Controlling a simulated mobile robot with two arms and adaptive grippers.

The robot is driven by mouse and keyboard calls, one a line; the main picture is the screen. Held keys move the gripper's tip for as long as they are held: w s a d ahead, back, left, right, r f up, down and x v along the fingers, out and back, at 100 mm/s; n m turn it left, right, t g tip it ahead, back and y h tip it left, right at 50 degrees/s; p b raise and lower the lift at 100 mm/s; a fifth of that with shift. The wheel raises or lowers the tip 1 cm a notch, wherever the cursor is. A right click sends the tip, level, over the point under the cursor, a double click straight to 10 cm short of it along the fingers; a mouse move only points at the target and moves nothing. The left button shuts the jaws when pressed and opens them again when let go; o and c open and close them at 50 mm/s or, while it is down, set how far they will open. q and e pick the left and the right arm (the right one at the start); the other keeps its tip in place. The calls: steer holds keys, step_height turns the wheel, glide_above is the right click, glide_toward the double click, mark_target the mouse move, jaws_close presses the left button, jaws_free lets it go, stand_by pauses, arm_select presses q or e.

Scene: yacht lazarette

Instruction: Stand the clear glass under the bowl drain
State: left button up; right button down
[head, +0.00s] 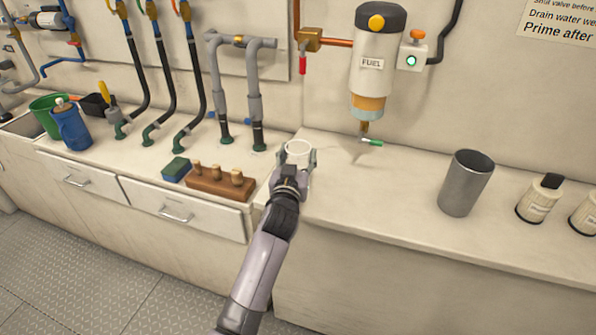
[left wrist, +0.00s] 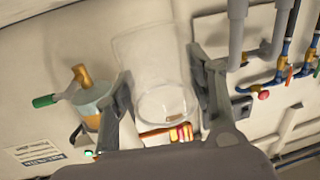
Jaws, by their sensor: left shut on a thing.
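The clear glass (head: 298,147) is between the fingers of my left gripper (head: 298,159), which is shut on it. In the left wrist view the transparent glass (left wrist: 155,65) fills the space between the two fingers. The fuel filter (head: 376,62) is on the wall, with an amber bowl (head: 368,106) at its bottom. The brass drain (head: 364,127) with a green-tipped lever (head: 372,142) hangs below the bowl, to the right of the glass. The drain also shows in the left wrist view (left wrist: 81,76). The glass is apart from the drain. My right gripper is out of view.
A grey metal cup (head: 466,184) and two labelled bottles (head: 539,198) stand to the right on the counter. A wooden block with pegs (head: 219,184) and a blue-green sponge (head: 176,169) lie to the left. Grey pipes (head: 254,95) rise behind. Counter below the drain is clear.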

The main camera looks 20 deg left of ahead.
arm_select(q)
steer(key=shift+f, duration=2.2)
steer(key=shift+f+b, duration=0.15)
steer(key=shift+b, duration=0.25)
steer(key=o, duration=1.2)
